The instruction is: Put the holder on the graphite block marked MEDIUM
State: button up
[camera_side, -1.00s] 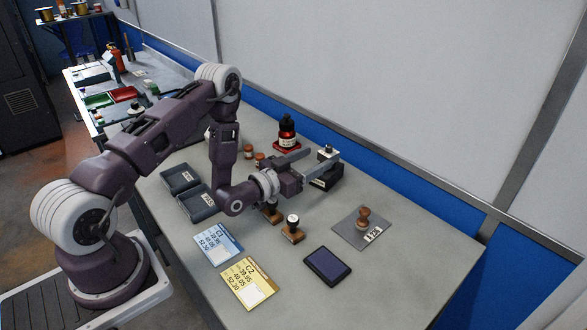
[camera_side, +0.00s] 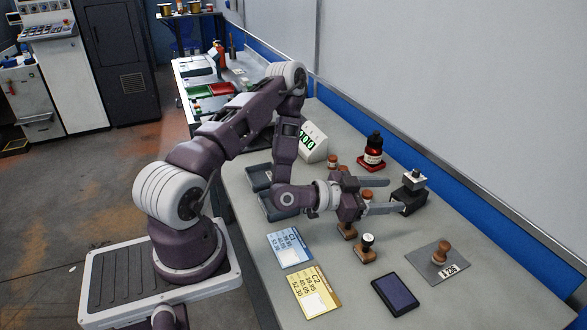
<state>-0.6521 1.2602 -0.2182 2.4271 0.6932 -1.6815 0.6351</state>
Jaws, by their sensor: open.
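My gripper (camera_side: 392,196) is open, its two long grey fingers spread and pointing right. Its fingertips are close to a dark block (camera_side: 398,206) with a light-topped piece (camera_side: 414,180) on it, which may be the holder. I cannot tell whether the fingers touch them. I cannot read the word MEDIUM anywhere. Small brown-and-black handled pieces stand below the gripper: one (camera_side: 367,247) is in full view, another (camera_side: 346,231) is partly hidden by the gripper.
A wooden-knobbed piece sits on a grey plate (camera_side: 424,266) at right. A dark pad (camera_side: 395,295), a blue card (camera_side: 289,247) and a yellow card (camera_side: 314,291) lie in front. Dark trays (camera_side: 277,208) stand left.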

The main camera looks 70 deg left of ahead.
jog(key=s+d+r+g+y, duration=0.1)
jog(key=s+r+g+y, duration=0.45)
jog(key=r, duration=0.75)
jog(key=s+d+r+n+g+h, duration=0.1)
jog(key=s+d+r+g, duration=0.1)
jog(key=s, duration=0.9)
jog(key=s+d+r+n+g+h, duration=0.1)
jog(key=s+d+r+n+g, duration=0.1)
jog(key=s, duration=1)
notch_tip(320, 180, up, 2)
jog(key=shift+d+r+n+g+h, duration=0.25)
jog(key=shift+d+n+g+h, duration=0.15)
jog(key=shift+d, duration=0.35)
